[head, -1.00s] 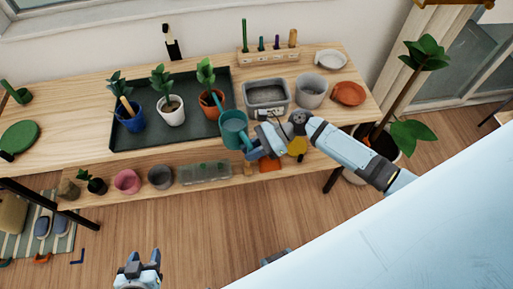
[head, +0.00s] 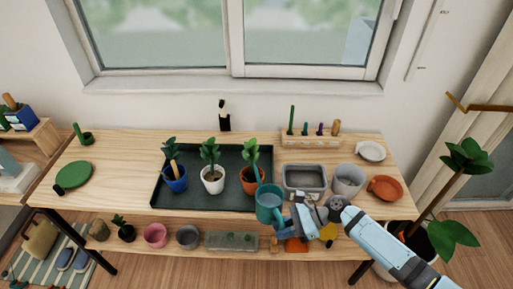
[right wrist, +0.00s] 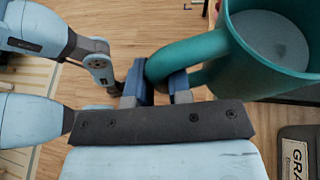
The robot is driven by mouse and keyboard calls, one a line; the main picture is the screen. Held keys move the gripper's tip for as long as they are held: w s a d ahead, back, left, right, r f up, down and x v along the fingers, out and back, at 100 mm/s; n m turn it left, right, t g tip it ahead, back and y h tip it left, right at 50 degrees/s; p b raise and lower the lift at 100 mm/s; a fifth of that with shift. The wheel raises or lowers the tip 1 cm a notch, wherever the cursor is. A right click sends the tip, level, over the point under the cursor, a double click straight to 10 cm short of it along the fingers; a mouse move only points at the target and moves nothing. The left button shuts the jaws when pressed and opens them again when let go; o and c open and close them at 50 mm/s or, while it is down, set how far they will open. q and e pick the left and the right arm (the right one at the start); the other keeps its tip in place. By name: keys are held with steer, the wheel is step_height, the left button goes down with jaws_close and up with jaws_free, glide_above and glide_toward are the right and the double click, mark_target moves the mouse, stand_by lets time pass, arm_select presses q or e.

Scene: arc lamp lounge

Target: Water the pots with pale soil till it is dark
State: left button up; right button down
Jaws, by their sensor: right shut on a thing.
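A teal watering can (head: 268,207) is held by its handle in my right gripper (head: 287,224), at the tray's front right edge. In the right wrist view the fingers close on the can's handle (right wrist: 190,52), and its open top shows a grey-blue inside. Three potted plants stand on a dark green tray (head: 205,200): a blue pot (head: 176,185) with a wooden-handled tool, a white pot (head: 212,186), and an orange pot (head: 249,187) just behind the can. Soil shows as small brown patches; its shade is hard to tell. My left gripper is out of view.
Right of the tray stand a grey bin (head: 304,190), a grey pot (head: 348,180) and an orange dish (head: 385,189). A wooden tool block (head: 311,142) is behind. A lower shelf holds a pink pot (head: 155,235) and others.

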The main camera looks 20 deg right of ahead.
steer(key=w+d+r+m+t+h, duration=0.1)
steer(key=w+d+r+m+t, duration=0.2)
steer(key=r, duration=0.8)
steer(key=w+d+r+m+t+h+p, duration=0.1)
steer(key=w+d+r+m+t, duration=0.2)
steer(key=r, duration=0.7)
steer(key=shift+w+d+r+t+h, duration=0.3)
steer(key=shift+w+r+t, duration=0.1)
steer(key=shift+w, duration=0.45)
